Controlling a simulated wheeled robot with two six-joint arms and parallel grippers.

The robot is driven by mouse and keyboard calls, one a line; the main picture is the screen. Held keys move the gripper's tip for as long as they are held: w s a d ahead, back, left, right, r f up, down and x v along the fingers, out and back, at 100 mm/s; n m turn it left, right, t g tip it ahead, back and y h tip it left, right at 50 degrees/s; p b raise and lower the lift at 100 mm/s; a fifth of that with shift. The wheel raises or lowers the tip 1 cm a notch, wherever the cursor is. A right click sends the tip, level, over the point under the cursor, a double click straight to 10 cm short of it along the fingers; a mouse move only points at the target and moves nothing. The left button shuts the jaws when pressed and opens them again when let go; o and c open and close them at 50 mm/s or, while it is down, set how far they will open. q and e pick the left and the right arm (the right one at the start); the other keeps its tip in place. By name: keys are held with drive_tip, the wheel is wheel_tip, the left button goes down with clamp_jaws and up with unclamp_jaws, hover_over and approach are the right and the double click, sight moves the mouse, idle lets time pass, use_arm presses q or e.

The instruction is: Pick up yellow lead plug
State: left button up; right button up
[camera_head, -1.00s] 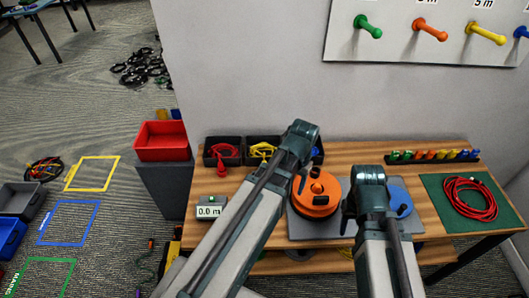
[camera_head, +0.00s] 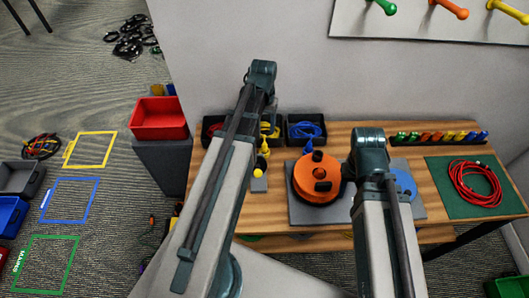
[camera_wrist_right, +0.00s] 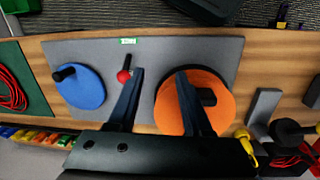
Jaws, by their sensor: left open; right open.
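The yellow lead lies coiled in a black bin (camera_head: 278,118) at the back of the table. Its yellow plug (camera_head: 264,149) hangs over the bin's front, and it also shows in the right wrist view (camera_wrist_right: 246,142). A yellow round piece (camera_head: 258,173) shows below it by a small grey block (camera_head: 258,186). My left arm (camera_head: 262,75) reaches over this area; its jaws are mostly hidden in the head view. My right gripper (camera_wrist_right: 158,85) is open and empty, its fingers spread over the grey mat, well apart from the yellow plug.
An orange reel (camera_head: 308,172) and a blue reel (camera_wrist_right: 80,88) sit on the grey mat (camera_wrist_right: 210,48). A red-knobbed handle (camera_wrist_right: 124,76) is close to a right finger. A bin with blue lead (camera_head: 307,130), a red tray (camera_head: 158,118) and a red cable (camera_head: 475,183) lie around.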

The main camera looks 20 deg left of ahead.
sight(264, 143)
use_arm(q)
wheel_tip(264, 143, down, 6)
drive_tip(key=b, duration=0.4)
drive_tip(key=shift+r+b, duration=0.2)
drive_tip(key=shift+b, duration=0.1)
use_arm(e)
wheel_tip(264, 143, down, 6)
drive_tip(key=shift+r, duration=0.15)
use_arm(q)
drive_tip(key=shift+f, duration=0.1)
wheel_tip(264, 143, down, 5)
drive_tip(key=b, duration=0.5)
drive_tip(key=shift+d+f, duration=0.1)
drive_tip(key=shift+d, duration=0.05)
use_arm(e)
wheel_tip(264, 143, down, 5)
drive_tip(key=shift+f, duration=0.15)
use_arm(q)
clamp_jaws()
